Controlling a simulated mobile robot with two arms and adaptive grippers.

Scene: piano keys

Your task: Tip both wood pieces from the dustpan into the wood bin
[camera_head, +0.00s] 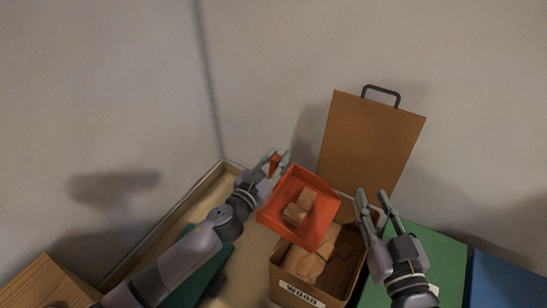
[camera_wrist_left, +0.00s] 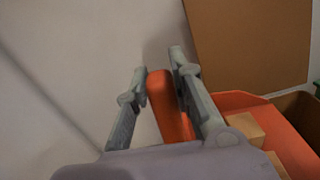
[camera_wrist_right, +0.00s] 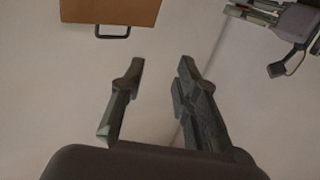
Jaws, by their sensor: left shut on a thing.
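An orange dustpan (camera_head: 319,206) hangs above the wood bin in the head view, with two wood pieces (camera_head: 300,206) lying in it. My left gripper (camera_head: 279,160) is shut on the dustpan's handle, which also shows between its fingers in the left wrist view (camera_wrist_left: 165,105). The wood bin (camera_head: 304,294) is a brown box labelled WOOD, holding several wood pieces (camera_head: 303,264), its back part hidden under the dustpan. Its brown lid (camera_head: 371,140) stands raised behind it with a dark handle. My right gripper (camera_head: 374,195) is open and empty, right of the dustpan and above the bin's right side.
A green box (camera_head: 447,261) and a blue box (camera_head: 505,282) stand right of the wood bin. A dark green thing (camera_head: 195,277) lies at the left, partly behind my left arm. A wooden surface (camera_head: 39,285) is at the lower left. Walls close in behind.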

